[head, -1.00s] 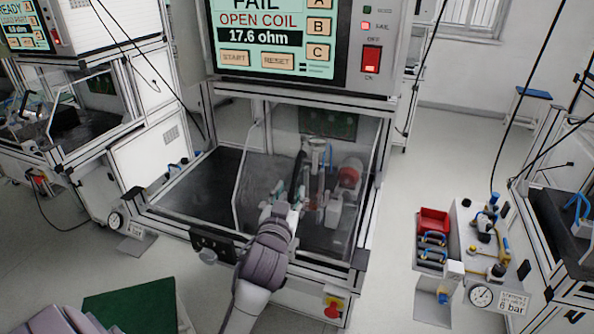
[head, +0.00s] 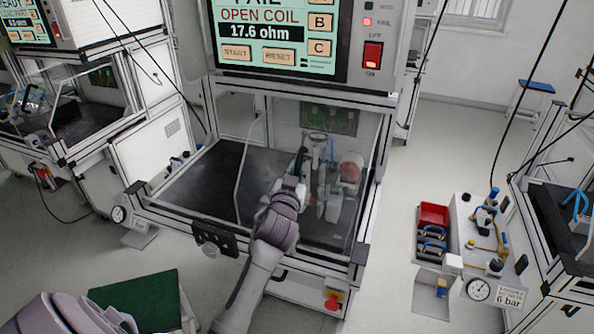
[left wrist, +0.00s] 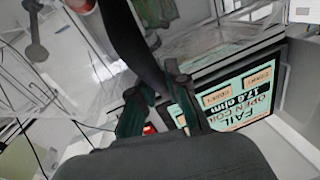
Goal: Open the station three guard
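The station under the "FAIL OPEN COIL 17.6 ohm" screen (head: 267,32) has a clear guard; its transparent pane (head: 258,170) shows mostly by its pale edges in the head view. I cannot tell exactly how far the guard stands open. A test fixture with a red part (head: 350,170) is seen around and behind it. My left gripper (head: 298,178) is at the middle of the station, beside a dark upright bar. In the left wrist view its fingers (left wrist: 155,80) stand apart, with a dark curved bar (left wrist: 138,45) running down towards the gap; contact is unclear. My right gripper is out of view.
A black front latch block (head: 215,240) and a red-yellow emergency stop (head: 333,301) sit on the station's front. A pneumatic panel with a red bin (head: 433,214) stands right. A green mat (head: 140,302) lies lower left. Pale floor is clear between station and panel.

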